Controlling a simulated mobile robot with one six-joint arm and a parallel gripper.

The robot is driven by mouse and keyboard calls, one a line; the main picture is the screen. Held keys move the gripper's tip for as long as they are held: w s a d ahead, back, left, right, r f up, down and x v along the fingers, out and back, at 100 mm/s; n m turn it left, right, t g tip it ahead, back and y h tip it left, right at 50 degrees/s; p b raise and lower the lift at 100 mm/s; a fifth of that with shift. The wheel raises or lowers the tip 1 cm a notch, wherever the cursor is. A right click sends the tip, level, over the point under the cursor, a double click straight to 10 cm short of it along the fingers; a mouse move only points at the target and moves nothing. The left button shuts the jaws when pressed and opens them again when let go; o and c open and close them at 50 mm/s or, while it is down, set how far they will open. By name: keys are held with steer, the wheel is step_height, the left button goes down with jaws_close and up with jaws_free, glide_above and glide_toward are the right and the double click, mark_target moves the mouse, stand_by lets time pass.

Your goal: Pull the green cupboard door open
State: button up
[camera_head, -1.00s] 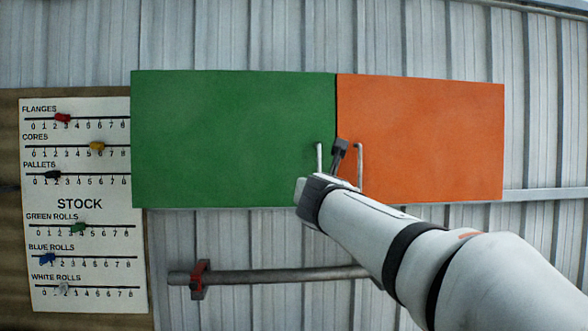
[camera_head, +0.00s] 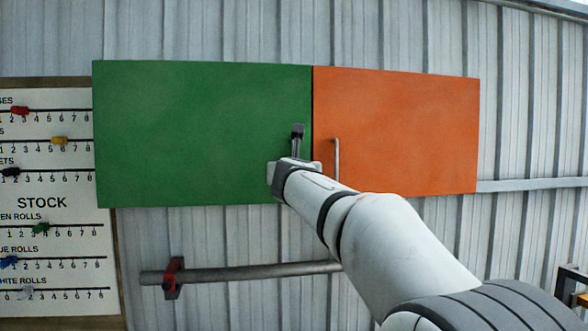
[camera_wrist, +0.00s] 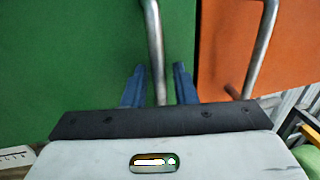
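The green cupboard door (camera_head: 200,130) is flat and appears closed, to the left of the orange door (camera_head: 400,130). In the wrist view the green door (camera_wrist: 70,60) fills the left and middle. Its metal bar handle (camera_wrist: 153,40) runs down between the two blue fingers of my gripper (camera_wrist: 158,85). The fingers are apart, with a gap visible on each side of the handle. In the head view my gripper (camera_head: 297,132) is in front of the green door's right edge and hides its handle.
The orange door's handle (camera_head: 336,160) is just right of my gripper, and also shows in the wrist view (camera_wrist: 262,45). A grey pipe (camera_head: 240,273) with a red bracket (camera_head: 173,278) runs below the cupboard. A stock board (camera_head: 50,190) hangs at the left.

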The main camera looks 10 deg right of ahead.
steer(key=shift+c, duration=0.4)
jaws_close()
steer(key=shift+s, duration=0.1)
